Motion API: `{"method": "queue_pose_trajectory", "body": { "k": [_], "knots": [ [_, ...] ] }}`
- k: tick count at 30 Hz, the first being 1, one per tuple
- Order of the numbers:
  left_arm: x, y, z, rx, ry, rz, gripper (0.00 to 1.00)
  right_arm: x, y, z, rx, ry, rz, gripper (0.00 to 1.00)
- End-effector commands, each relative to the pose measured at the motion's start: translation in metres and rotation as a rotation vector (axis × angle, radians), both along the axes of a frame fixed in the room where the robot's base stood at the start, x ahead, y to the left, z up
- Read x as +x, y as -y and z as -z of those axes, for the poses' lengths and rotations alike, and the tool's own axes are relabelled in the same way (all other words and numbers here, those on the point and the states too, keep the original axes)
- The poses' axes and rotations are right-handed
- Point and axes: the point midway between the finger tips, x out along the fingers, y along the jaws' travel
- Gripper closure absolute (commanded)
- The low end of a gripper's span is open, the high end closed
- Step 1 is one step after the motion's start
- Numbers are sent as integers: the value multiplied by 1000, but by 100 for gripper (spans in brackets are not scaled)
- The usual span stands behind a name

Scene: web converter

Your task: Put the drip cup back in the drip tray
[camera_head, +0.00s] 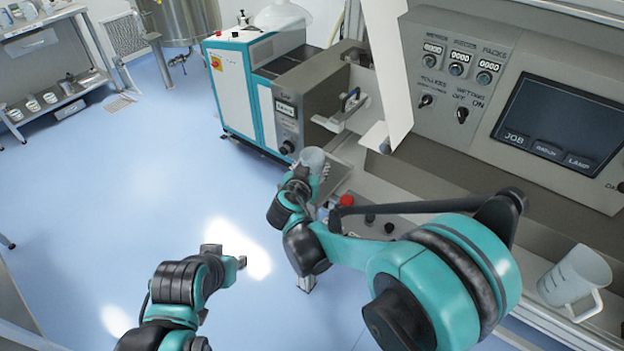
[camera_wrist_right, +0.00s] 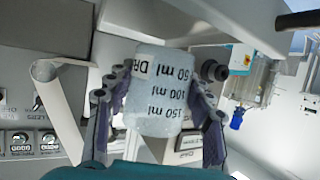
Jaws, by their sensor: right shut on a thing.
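The drip cup (camera_wrist_right: 160,88) is a pale translucent cup with ml marks and a partly hidden label starting "DR". My right gripper (camera_wrist_right: 156,112) is shut on it, with a finger on each side. In the head view the cup (camera_head: 313,157) is held by my right gripper (camera_head: 312,172) in front of the machine, beside the grey panels of its lower front. I cannot make out the drip tray for certain; the arm and cup hide part of that area. My left gripper (camera_head: 241,262) is over the floor at lower left, apart from the machine; its fingers are too small to read.
A white web (camera_head: 386,70) hangs beside the control panel (camera_head: 465,75). Red and black knobs (camera_head: 347,200) sit near my right forearm. The blue floor (camera_head: 130,200) at left is clear.

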Motion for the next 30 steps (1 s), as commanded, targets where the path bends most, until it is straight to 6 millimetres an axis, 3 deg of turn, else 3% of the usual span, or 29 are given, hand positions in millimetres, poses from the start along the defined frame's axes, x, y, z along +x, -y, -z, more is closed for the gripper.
{"method": "queue_pose_trajectory", "body": {
  "k": [7,18,19,21,30],
  "knots": [
    [0,0,20,0,0,0,70,0,0,37,0,0,0,80],
    [0,0,22,0,0,0,70,-1,0,40,0,0,0,80],
    [0,0,22,0,0,0,70,-1,0,40,0,0,0,45],
    [0,0,21,0,0,0,70,-1,0,39,0,0,0,27],
    [0,0,20,0,0,0,70,-1,0,39,0,0,0,27]
  ]
}}
